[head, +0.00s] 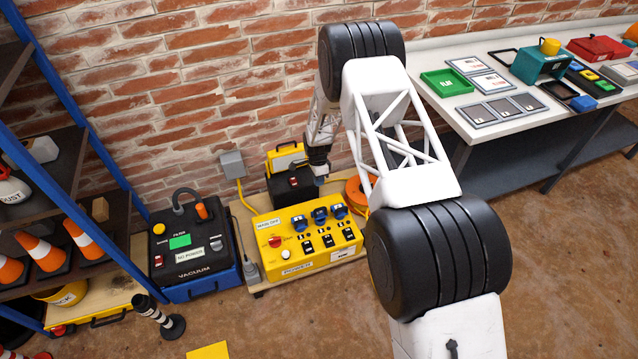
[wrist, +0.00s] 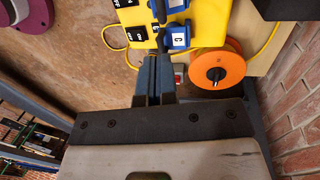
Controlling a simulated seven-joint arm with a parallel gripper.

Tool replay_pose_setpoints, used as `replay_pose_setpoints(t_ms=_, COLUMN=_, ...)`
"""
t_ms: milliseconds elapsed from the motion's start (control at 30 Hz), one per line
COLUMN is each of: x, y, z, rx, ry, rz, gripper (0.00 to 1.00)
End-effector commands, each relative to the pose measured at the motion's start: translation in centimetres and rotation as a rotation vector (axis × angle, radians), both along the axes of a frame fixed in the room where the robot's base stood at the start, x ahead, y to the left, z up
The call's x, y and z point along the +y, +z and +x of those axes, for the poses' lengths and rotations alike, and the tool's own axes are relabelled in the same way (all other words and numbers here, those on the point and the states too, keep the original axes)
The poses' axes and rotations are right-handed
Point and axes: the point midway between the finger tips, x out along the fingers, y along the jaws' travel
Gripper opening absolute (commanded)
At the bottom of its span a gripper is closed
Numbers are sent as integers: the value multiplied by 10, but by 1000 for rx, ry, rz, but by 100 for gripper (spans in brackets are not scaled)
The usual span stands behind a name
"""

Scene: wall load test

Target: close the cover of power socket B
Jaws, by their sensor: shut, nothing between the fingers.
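The middle one, apparently socket B (head: 320,214), shows partly at the top edge of the wrist view (wrist: 176,5). The socket marked C (wrist: 179,38) is beside it. I cannot tell how far B's cover stands open. My gripper (head: 320,180) is shut and empty above the box's rear. In the wrist view its fingertips (wrist: 160,35) overlap the box beside sockets B and C; contact is unclear.
Black switches (head: 328,241) and a red main switch (head: 275,241) sit in front of the sockets. An orange reel (wrist: 217,69) is beside the box. A blue-black vacuum (head: 195,248) stands left. A workbench (head: 452,108) holds several items at right.

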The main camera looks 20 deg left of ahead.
Motion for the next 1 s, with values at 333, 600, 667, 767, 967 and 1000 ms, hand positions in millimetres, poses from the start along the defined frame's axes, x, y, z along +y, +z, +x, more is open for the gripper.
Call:
replay_pose_setpoints(t_ms=333, x=-6, y=-45, z=-8, rx=1, ry=0, rz=-1, gripper=0)
replay_pose_setpoints(t_ms=600, x=-10, y=-82, z=-14, rx=1, ry=0, rz=-1, gripper=0)
replay_pose_setpoints(t_ms=667, x=-11, y=-90, z=-15, rx=1, ry=0, rz=-1, gripper=0)
replay_pose_setpoints(t_ms=767, x=-13, y=-100, z=-17, rx=1, ry=0, rz=-1, gripper=0)
replay_pose_setpoints(t_ms=967, x=-14, y=-116, z=-19, rx=-1, ry=0, rz=1, gripper=0)
replay_pose_setpoints(t_ms=1000, x=-15, y=-118, z=-19, rx=-1, ry=0, rz=1, gripper=0)
